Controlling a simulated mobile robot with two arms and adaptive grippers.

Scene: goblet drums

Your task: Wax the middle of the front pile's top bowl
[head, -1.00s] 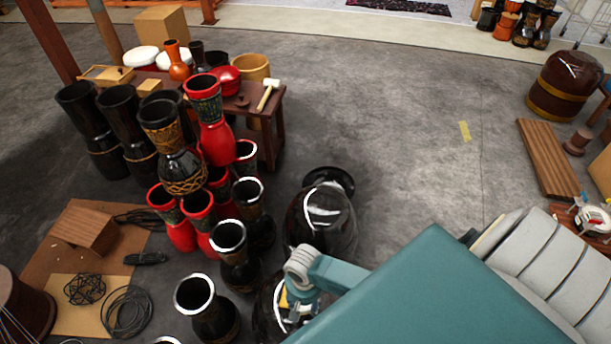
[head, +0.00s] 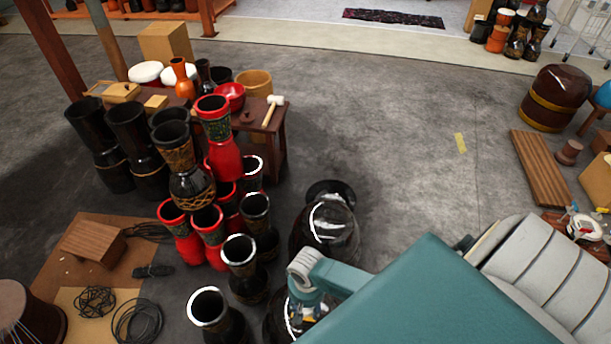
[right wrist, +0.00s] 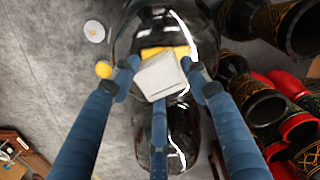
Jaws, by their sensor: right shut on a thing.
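My right gripper (head: 308,306) is low at the bottom middle of the head view, partly hidden by my teal arm. In the right wrist view, its three blue fingers (right wrist: 162,78) are shut on a pale grey block (right wrist: 160,76) with a yellow strip (right wrist: 165,52) showing behind it. The block is in front of a large glossy black bowl (right wrist: 140,38); I cannot tell whether they touch. In the head view a glossy black drum body (head: 274,322) shows beside this gripper, and another glossy black drum (head: 325,238) is just behind it. My left gripper is not in view.
Black drums (head: 240,268) and red drums (head: 208,234) crowd the left side of my right gripper. A low table (head: 275,128) with a mallet (head: 272,110) stands behind them. The grey floor (head: 410,160) is clear at the centre right. A small yellow disc (right wrist: 103,69) shows in the right wrist view.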

